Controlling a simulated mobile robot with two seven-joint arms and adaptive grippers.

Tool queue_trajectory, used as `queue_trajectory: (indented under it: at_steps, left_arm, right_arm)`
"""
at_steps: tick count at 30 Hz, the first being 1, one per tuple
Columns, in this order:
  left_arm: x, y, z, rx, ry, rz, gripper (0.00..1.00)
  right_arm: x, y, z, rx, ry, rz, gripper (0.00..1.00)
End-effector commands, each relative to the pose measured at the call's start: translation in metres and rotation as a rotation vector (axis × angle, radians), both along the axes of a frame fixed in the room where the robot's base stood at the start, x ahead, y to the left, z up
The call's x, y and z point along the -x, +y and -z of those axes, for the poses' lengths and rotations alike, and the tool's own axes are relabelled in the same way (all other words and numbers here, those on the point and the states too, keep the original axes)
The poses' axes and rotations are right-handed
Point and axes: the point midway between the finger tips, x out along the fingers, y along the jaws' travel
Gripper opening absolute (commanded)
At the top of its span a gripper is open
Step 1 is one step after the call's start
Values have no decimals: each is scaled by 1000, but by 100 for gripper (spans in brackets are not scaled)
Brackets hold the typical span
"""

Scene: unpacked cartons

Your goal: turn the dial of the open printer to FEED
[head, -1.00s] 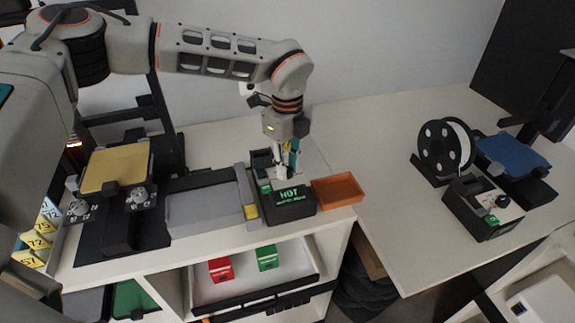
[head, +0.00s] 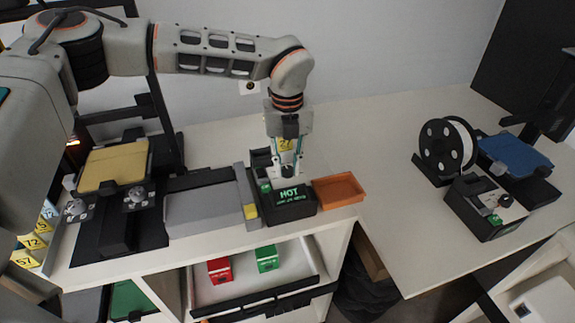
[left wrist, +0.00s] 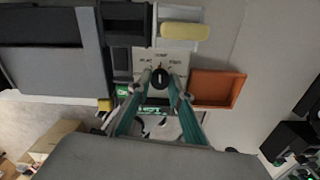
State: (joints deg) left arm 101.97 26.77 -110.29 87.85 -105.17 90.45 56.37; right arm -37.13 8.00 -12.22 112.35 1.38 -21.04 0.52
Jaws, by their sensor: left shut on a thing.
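The open printer is a black box (head: 288,206) with a green lit HOT sign on its front, standing on the white bench. In the left wrist view its pale top plate (left wrist: 147,56) carries small lettering, too blurred to read surely. A dark round dial (left wrist: 160,79) with a small reddish mark above it sits on this plate. My left gripper (head: 287,177) points down over the printer. In the left wrist view its teal-sided fingers (left wrist: 160,84) are shut on the dial, one tip on each side. In the head view the gripper hides the dial. My right gripper is not in view.
An orange tray (head: 338,189) stands close against the printer's right side. A grey flat-topped unit (head: 205,208) stands close on its left. A second black printer (head: 482,208) and a spool (head: 446,151) are on the right-hand bench. The bench behind the orange tray is clear.

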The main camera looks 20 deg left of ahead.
Motion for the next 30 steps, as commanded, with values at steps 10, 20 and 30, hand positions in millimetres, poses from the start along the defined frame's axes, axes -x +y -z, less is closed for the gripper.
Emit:
queue_trajectory:
  at_steps: [10,20,30]
  left_arm:
    - [0,0,-2,1,-1,326,0]
    - [-1,0,-2,2,-2,621,0]
    - [-1,0,-2,0,-2,824,0]
  right_arm:
    - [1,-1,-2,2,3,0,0]
    - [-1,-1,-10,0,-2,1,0]
    - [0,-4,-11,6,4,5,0]
